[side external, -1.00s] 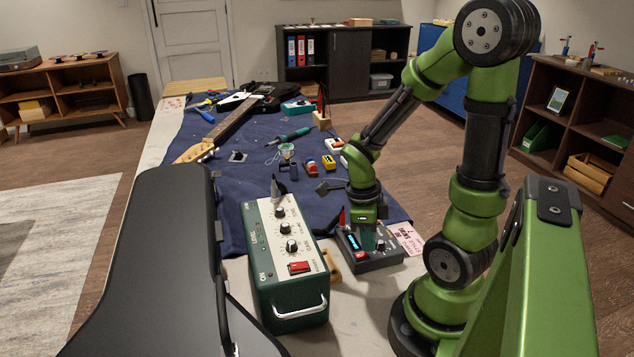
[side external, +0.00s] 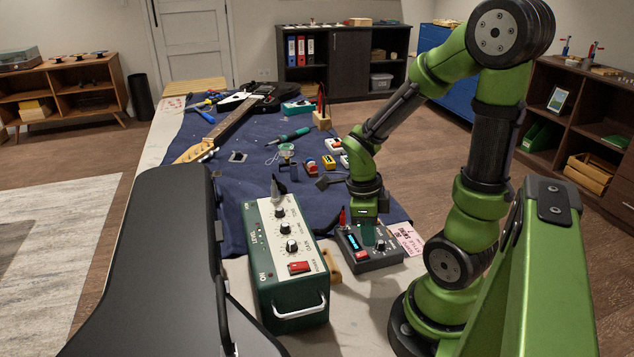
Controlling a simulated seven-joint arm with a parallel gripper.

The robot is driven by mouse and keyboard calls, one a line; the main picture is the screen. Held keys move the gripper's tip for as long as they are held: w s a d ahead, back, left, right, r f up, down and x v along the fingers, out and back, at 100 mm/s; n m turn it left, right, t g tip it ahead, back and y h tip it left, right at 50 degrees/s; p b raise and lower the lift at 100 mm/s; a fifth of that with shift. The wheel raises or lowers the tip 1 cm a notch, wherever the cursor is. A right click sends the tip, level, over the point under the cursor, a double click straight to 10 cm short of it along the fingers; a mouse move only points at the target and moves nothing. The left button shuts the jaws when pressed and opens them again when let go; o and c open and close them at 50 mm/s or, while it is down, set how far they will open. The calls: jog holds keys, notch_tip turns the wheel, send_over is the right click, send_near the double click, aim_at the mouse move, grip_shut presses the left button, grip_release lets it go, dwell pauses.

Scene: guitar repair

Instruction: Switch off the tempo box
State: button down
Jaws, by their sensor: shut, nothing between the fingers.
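A small dark grey box (side external: 385,260) with a lit cyan display (side external: 352,241), a red switch (side external: 362,255) and a small knob sits at the table's right edge; it looks like the tempo box. Its display is lit. My gripper (side external: 367,236) points down over the box, behind the red switch as seen here. It is shut with nothing in it. Whether the fingertips touch the box's top, and which way the switch is tipped, I cannot tell.
A larger green box (side external: 297,296) with knobs, a red switch and a handle stands left of the grey box. A printed card (side external: 407,238) lies to its right. Small pedals, tools and a guitar (side external: 228,124) lie on the blue cloth (side external: 235,200) behind.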

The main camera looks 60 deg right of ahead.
aim_at(361, 252)
jog(key=shift+r, duration=2.3)
jog(key=n, duration=0.3)
jog(key=shift+w, duration=0.2)
jog(key=w+a+r+n+t+y, duration=0.1)
jog(key=a+r+n+t, duration=0.3)
jog(key=n, duration=0.9)
jog(key=w+a+r+n+t+y, duration=0.1)
jog(key=w+a+r+n+t, duration=0.3)
jog(key=a+r+n, duration=0.4)
jog(key=a+n+t, duration=0.1)
jog(key=n, duration=0.4)
jog(key=shift+w+a+r, duration=0.15)
jog(key=shift+a, duration=0.2)
